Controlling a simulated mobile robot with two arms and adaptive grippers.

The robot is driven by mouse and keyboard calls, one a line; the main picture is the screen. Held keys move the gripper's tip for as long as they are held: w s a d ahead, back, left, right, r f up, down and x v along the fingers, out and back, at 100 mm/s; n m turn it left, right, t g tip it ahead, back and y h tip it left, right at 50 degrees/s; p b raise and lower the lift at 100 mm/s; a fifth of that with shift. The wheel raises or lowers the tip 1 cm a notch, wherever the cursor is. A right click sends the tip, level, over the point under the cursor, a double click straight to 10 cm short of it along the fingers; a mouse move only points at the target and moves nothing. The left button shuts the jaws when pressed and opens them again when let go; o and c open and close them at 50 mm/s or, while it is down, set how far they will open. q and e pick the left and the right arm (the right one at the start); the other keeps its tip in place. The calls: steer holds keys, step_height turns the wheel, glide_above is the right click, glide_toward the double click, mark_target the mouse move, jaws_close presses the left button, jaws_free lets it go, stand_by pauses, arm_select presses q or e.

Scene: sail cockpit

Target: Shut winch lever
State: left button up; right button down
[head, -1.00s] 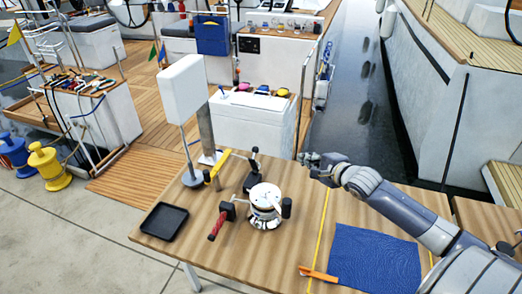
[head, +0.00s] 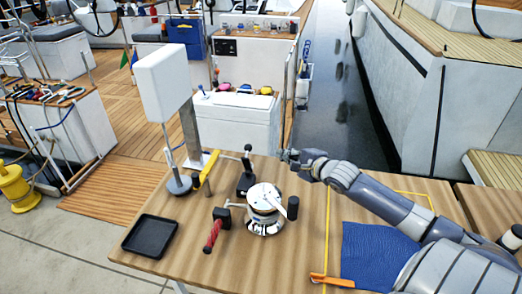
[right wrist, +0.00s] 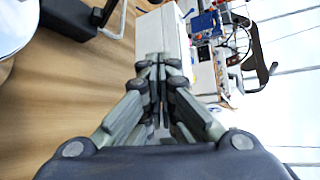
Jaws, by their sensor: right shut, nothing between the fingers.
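The winch (head: 264,222) is a silver and white drum standing on the wooden table. A white arm lies across its top, with an upright black grip (head: 292,207) at its right end. A red-handled piece (head: 213,234) with a black head sits at its left side. Behind it stands a black fitting (head: 245,182) with an upright black lever. My right gripper (head: 287,157) is shut and empty, behind and right of the winch, apart from it. In the right wrist view its fingers (right wrist: 158,62) are together, and the winch top (right wrist: 14,22) shows at upper left. My left gripper is out of view.
A black tray (head: 150,235) lies at the table's left. A white panel on a stand (head: 165,85) and a yellow tool (head: 208,167) are behind it. A blue cloth (head: 380,255) and an orange tool (head: 332,281) lie at right. Bare wood (head: 300,240) separates winch and cloth.

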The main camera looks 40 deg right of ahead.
mark_target(248, 159)
steer(key=w+a+f+p, duration=0.1)
steer(key=w+a+p, duration=0.1)
steer(key=w, duration=0.7)
steer(key=shift+a+f, duration=0.4)
steer(key=shift+a, duration=0.2)
stand_by(0.3)
steer(key=shift+f, duration=0.1)
